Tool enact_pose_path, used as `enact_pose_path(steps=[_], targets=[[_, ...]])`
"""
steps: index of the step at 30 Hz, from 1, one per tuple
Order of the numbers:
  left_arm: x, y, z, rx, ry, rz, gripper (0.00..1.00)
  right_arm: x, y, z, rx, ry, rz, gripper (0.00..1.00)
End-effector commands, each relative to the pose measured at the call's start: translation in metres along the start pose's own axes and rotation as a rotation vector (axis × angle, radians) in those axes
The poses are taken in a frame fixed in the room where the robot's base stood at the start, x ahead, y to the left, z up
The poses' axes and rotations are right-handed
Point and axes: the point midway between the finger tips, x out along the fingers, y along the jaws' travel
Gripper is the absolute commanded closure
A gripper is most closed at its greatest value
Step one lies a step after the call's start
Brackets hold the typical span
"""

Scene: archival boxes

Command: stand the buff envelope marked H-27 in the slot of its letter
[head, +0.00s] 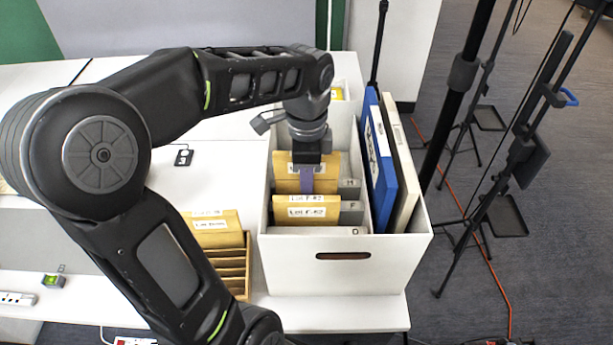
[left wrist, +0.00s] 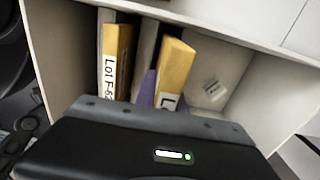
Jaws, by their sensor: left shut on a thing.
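My left gripper (head: 306,180) points down into the white archival box (head: 345,275), shut on a buff envelope (head: 329,160). Purple finger parts show against it. The held envelope (left wrist: 178,62) looks upright, slightly tilted, with its lower part inside the box; its label is mostly hidden. Nearer the box front stands another buff envelope (head: 306,201), its label reading like Lot F-62. It also shows in the left wrist view (left wrist: 115,65), with a grey divider between the two. Divider tabs D (head: 355,231), F (head: 351,206) and H (head: 349,183) run front to back. My right gripper is out of view.
A blue binder (head: 379,155) and a cream binder (head: 403,160) stand at the box's right. A wooden rack (head: 233,266) with a buff envelope (head: 212,222) is left of the box, close to my arm. Black stands (head: 462,80) are on the floor at right.

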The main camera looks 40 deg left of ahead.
Motion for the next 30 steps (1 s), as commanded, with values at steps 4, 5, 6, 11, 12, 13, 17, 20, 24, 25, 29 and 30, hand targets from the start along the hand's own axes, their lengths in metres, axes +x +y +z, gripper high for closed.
enact_pose_path(steps=[4, 5, 6, 11, 12, 13, 17, 20, 24, 25, 29, 30], targets=[[0.000, 0.000, 0.000, 0.000, 0.000, 0.000, 1.00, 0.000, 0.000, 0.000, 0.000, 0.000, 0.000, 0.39], [0.000, 0.000, 0.000, 0.000, 0.000, 0.000, 1.00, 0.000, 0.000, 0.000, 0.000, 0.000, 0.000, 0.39], [0.000, 0.000, 0.000, 0.000, 0.000, 0.000, 0.84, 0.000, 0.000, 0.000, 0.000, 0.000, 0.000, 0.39], [0.000, 0.000, 0.000, 0.000, 0.000, 0.000, 0.71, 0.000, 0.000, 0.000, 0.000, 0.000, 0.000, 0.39], [0.000, 0.000, 0.000, 0.000, 0.000, 0.000, 0.68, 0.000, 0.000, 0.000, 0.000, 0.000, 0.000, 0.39], [0.000, 0.000, 0.000, 0.000, 0.000, 0.000, 0.65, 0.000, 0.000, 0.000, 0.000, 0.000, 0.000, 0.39], [0.000, 0.000, 0.000, 0.000, 0.000, 0.000, 0.60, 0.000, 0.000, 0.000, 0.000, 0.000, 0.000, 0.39], [0.000, 0.000, 0.000, 0.000, 0.000, 0.000, 0.60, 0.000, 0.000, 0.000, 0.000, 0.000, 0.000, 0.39], [-0.002, 0.000, 0.000, 0.000, 0.000, -0.001, 0.60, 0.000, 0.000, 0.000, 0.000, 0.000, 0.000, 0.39], [-0.003, -0.001, 0.000, -0.001, 0.000, -0.001, 0.60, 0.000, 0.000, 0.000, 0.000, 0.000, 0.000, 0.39], [-0.016, -0.001, 0.000, -0.001, 0.001, -0.004, 0.60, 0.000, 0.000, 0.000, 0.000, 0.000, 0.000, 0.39], [-0.022, -0.001, 0.000, -0.001, 0.001, -0.005, 0.60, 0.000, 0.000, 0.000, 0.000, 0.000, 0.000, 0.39]])
